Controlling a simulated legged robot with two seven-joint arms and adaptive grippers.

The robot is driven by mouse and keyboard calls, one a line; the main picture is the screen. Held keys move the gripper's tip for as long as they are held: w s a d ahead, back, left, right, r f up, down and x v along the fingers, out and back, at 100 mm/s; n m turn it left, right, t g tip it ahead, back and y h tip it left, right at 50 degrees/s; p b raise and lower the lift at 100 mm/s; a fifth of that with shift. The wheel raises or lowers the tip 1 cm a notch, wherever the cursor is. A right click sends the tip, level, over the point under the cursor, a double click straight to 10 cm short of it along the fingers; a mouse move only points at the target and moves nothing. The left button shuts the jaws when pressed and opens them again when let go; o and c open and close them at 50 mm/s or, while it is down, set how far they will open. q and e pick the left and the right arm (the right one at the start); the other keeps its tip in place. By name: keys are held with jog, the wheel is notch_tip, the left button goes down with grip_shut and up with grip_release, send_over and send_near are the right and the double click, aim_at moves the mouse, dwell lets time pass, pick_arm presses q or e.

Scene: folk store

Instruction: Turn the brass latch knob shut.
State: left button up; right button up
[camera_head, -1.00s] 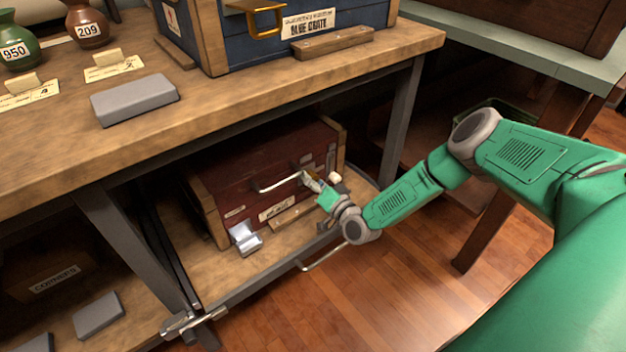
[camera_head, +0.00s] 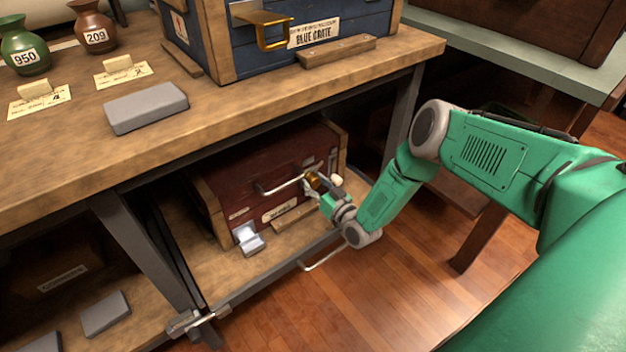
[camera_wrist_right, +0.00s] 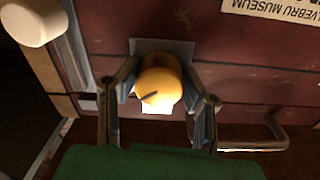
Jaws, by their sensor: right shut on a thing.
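The brass latch knob (camera_wrist_right: 160,80) is a round yellow knob on a grey plate, on the front of the dark red crate (camera_head: 262,172). In the head view the knob (camera_head: 313,180) shows as a small brass spot at the tip of my right gripper (camera_head: 320,188), partly hidden by the fingers. My left gripper is in neither view.
The crate stands on a low shelf (camera_head: 215,280) under the wooden workbench (camera_head: 230,105). A metal handle (camera_head: 275,189) is left of the knob, and a pale round knob (camera_wrist_right: 34,20) is nearby. A blue crate (camera_head: 250,62) is above. Bench legs flank the shelf opening.

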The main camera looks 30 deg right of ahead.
jog(key=n+p, duration=0.1)
jog(key=n, duration=0.4)
jog(key=shift+f+n, duration=0.1)
jog(key=shift+n, duration=0.3)
jog(key=n, duration=0.5)
jog(key=shift+s+p, duration=0.1)
jog(key=shift+p, duration=0.3)
jog(key=shift+f, duration=0.1)
jog(key=o, duration=1.1)
jog(key=shift+y, duration=0.3)
jog(key=shift+o, duration=0.2)
jog(key=s+d, duration=0.1)
jog(key=s, duration=1.1)
jog(key=shift+f, duration=0.2)
jog(key=shift+w, duration=0.1)
